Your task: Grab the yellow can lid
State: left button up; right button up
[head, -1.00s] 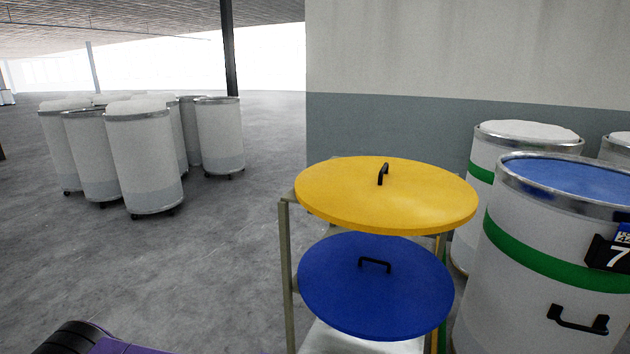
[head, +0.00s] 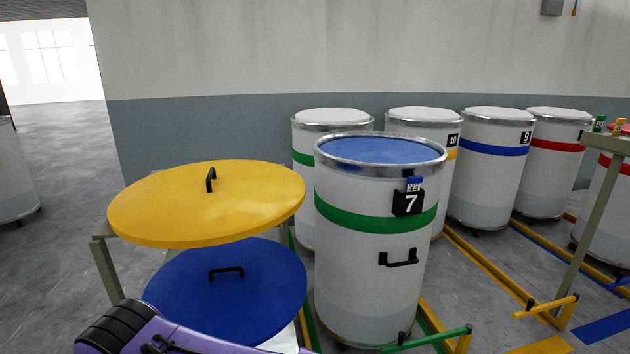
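The yellow can lid (head: 240,212) is a large round disc with a black bar handle (head: 211,179) upright on its top. It lies flat on the top of a stand (head: 105,262) at the left of the head view. A blue lid (head: 190,292) with a black handle lies below it on the same stand, partly hidden by the yellow lid and by my purple arm link. That link shows at the bottom left, in front of the blue lid. Neither of my grippers is in view.
A can (head: 340,265) marked 7, with a green band and blue top, stands close right of the stand. Several banded cans stand behind it by the wall. Coloured floor rails (head: 482,262) and a post (head: 590,215) are at right. Open floor (head: 65,165) lies left.

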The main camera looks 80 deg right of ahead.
aim_at(215, 203)
jog(key=z, duration=2.1)
